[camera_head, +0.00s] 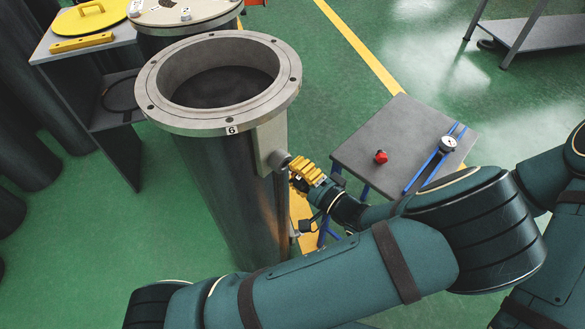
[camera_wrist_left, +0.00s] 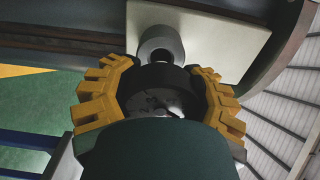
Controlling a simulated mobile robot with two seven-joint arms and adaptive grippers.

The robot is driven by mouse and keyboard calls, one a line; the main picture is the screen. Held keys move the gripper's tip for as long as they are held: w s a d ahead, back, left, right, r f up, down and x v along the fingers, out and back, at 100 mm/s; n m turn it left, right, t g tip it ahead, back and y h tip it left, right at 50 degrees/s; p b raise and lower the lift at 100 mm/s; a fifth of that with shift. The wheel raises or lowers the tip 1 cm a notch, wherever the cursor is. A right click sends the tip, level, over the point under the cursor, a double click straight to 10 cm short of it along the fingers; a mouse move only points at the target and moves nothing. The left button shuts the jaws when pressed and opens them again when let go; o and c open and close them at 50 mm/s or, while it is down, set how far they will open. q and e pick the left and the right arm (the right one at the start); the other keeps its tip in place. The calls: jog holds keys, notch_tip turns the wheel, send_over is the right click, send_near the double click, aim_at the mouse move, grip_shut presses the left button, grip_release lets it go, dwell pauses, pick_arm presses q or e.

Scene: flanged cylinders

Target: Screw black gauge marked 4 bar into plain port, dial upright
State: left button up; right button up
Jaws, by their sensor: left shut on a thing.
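The large grey flanged cylinder labelled 6 (camera_head: 228,195) stands upright and open-topped in the head view. A grey port (camera_head: 279,160) sticks out of its right side, below the flange. My left gripper (camera_head: 303,172) is at this port, its yellow fingers shut. In the left wrist view the yellow fingers (camera_wrist_left: 160,95) hold the black gauge (camera_wrist_left: 160,80) from both sides. The grey port (camera_wrist_left: 160,44) is right in front of the gauge, on a pale plate; I cannot tell how far the gauge sits in it. The 4 bar marking is not readable. My right gripper is out of view.
A grey table (camera_head: 375,130) at right bears a red object (camera_head: 381,157) and a white-faced gauge (camera_head: 448,143) by blue rails. A second flanged cylinder (camera_head: 180,15) and a stand with a yellow lid (camera_head: 92,16) are behind left. Green floor lies between.

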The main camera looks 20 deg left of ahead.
pick_arm(q)
jog(key=shift+v, duration=1.2)
jog(key=shift+w+a, duration=0.1)
